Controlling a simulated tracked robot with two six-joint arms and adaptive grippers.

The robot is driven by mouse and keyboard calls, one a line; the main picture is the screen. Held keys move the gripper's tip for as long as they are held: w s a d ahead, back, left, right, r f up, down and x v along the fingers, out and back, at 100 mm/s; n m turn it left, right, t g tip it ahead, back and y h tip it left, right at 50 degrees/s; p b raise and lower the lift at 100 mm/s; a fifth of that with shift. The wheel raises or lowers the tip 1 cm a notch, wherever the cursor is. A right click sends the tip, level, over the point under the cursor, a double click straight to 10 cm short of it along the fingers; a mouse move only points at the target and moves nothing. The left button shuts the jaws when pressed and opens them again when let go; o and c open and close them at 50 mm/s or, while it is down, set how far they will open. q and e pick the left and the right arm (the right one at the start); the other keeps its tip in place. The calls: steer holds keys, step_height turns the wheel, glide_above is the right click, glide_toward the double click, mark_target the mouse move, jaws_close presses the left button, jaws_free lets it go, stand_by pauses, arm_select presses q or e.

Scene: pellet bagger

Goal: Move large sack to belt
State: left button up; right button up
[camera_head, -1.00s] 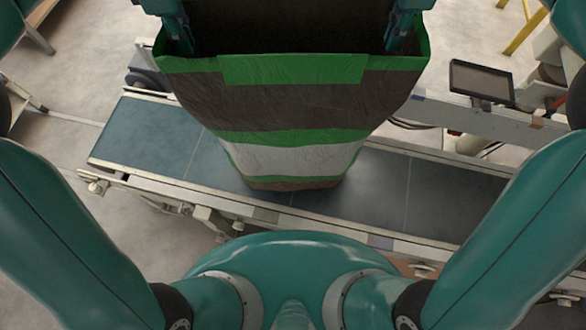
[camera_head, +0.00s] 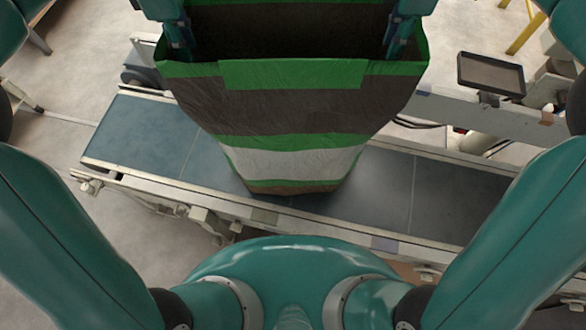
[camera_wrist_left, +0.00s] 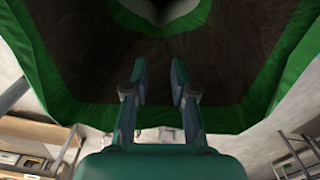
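The large sack (camera_head: 285,103), brown with green and white bands, hangs upright with its mouth wide open above the conveyor belt (camera_head: 142,135). Its narrow base overlaps the belt's middle; I cannot tell whether it touches. My left gripper (camera_head: 178,48) is at the left side of the mouth, and my right gripper (camera_head: 400,45) is at the right side. The sack keeps its place between them, so both appear shut on it. In the left wrist view my left fingers (camera_wrist_left: 159,75) show a gap, over the green rim (camera_wrist_left: 75,112) and dark inside of the sack.
A black tray-like panel (camera_head: 490,74) stands behind the belt on the right. A pale machine rail (camera_head: 465,112) runs along the belt's far side. The belt is clear to the left and right of the sack.

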arm_select(q)
steer(key=shift+o, duration=0.2)
arm_select(e)
steer(key=shift+o, duration=0.2)
arm_select(q)
step_height(320, 180, up, 10)
steer(key=shift+w+r, duration=0.1)
steer(key=shift+r, duration=0.8)
arm_select(e)
step_height(320, 180, up, 10)
steer(key=shift+w+r, duration=0.15)
steer(key=shift+r, duration=0.8)
